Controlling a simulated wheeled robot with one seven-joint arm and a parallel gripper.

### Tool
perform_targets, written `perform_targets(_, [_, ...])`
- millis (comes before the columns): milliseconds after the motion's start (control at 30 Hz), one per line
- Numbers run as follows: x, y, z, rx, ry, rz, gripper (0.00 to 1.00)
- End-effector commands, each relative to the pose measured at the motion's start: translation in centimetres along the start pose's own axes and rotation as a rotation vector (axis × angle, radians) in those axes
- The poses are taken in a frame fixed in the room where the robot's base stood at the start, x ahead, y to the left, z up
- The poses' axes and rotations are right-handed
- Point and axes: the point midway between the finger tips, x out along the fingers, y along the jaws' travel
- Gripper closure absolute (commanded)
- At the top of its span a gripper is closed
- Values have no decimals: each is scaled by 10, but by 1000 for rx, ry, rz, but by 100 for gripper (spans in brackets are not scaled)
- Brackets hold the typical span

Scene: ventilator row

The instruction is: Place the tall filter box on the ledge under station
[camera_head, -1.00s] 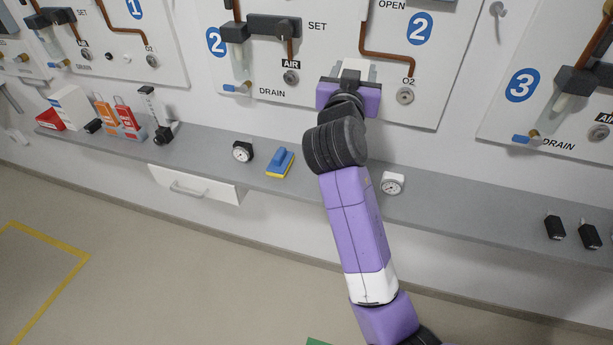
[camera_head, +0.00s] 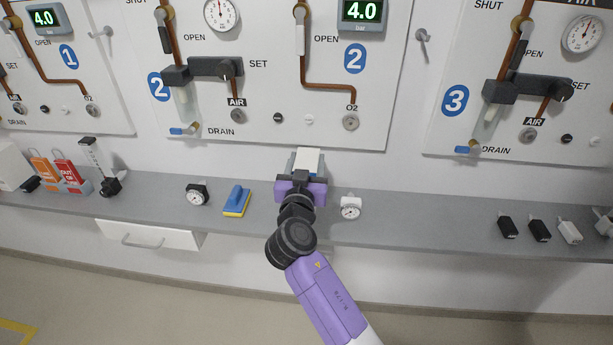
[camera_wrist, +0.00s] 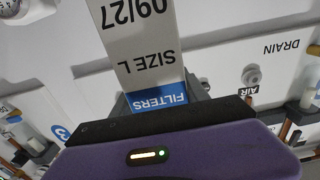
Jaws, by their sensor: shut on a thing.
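The tall filter box (camera_head: 308,158) is pale with a blue part, and my arm partly hides it in the head view. In the wrist view the box (camera_wrist: 140,45) shows upside-down print: "FILTERS" on a blue band, "SIZE L" and "09/27". My gripper (camera_head: 301,180) is shut on it; the grey fingers (camera_wrist: 158,97) sit at its blue-banded end. The box is in front of the wall below the station 2 panel (camera_head: 270,128), over the grey ledge (camera_head: 420,220). I cannot tell whether it touches the ledge.
A white-bodied gauge (camera_head: 350,207) stands close right of my gripper. A blue and yellow block (camera_head: 237,201) and a black gauge (camera_head: 198,194) stand to the left. Several small black and white adapters (camera_head: 539,229) are far right. The ledge between them and the white gauge is clear.

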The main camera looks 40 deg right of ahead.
Motion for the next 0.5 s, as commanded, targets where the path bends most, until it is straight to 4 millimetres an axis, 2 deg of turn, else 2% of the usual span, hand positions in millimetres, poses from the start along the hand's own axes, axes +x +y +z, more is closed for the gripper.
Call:
perform_targets(233, [0, 0, 35, -3, -2, -1, 100])
perform_targets(500, [0, 0, 41, 1, 0, -1, 100])
